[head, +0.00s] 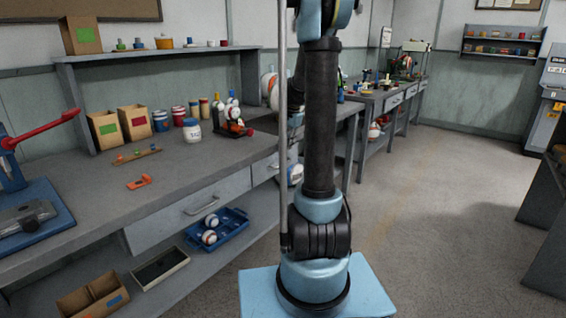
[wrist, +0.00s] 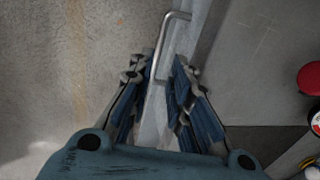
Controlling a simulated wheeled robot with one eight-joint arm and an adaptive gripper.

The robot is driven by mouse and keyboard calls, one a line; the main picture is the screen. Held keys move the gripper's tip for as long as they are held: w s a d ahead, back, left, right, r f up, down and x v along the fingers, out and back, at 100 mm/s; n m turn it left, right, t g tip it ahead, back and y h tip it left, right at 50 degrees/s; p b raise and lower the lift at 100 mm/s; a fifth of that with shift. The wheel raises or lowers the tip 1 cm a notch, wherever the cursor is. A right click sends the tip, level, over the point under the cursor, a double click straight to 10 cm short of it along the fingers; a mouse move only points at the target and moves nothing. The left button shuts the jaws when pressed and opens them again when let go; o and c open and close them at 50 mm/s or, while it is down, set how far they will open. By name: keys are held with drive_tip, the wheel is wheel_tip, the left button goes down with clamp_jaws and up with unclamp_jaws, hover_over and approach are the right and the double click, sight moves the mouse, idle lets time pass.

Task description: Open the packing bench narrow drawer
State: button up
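The packing bench (head: 95,200) runs along the left in the head view. Its narrow drawer (head: 266,170) is at the bench's right part, right of a wider drawer (head: 190,207); it looks closed, and my arm hides part of it. In the wrist view a silver bar handle (wrist: 178,32) stands out from a grey front beside the bench top (wrist: 262,60). My gripper (wrist: 164,78) is open, with its fingers apart on both sides of the handle's near end. I cannot tell whether a finger touches it. My gripper is hidden behind my arm in the head view.
A red-topped item (wrist: 309,78) sits at the right of the wrist view. Bottles, boxes and jars stand on the bench; a blue crate (head: 232,222) with balls lies on the lower shelf. Free floor (head: 430,190) spreads to the right.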

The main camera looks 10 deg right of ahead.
sight(283, 164)
drive_tip(key=f, duration=0.5)
drive_tip(key=w+a+f, duration=0.1)
drive_tip(key=f, duration=0.2)
drive_tip(key=shift+w+f, duration=0.1)
drive_tip(key=shift+f, duration=0.15)
drive_tip(key=shift+c, duration=0.5)
clamp_jaws()
